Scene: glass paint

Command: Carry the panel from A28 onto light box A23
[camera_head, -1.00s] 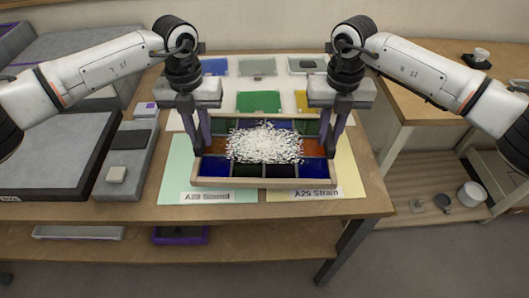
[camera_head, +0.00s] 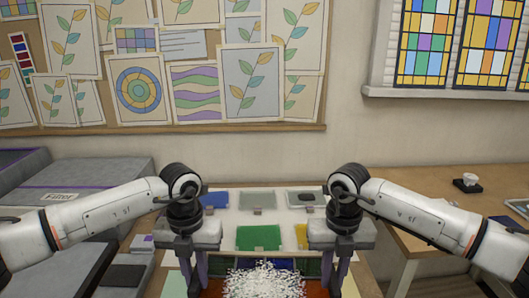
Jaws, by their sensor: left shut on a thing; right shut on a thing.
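The panel (camera_head: 288,264) is a framed grid of coloured glass, blue, green and orange, with a heap of white bits (camera_head: 264,283) on its middle. Only its far part shows at the bottom of the picture; its near part is cut off. My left gripper (camera_head: 192,284) is shut on the panel's left side. My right gripper (camera_head: 338,280) is shut on its right side. No label reading A28 or A23 can be read now.
A grey unit marked "Filter" (camera_head: 85,184) stands at the left.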

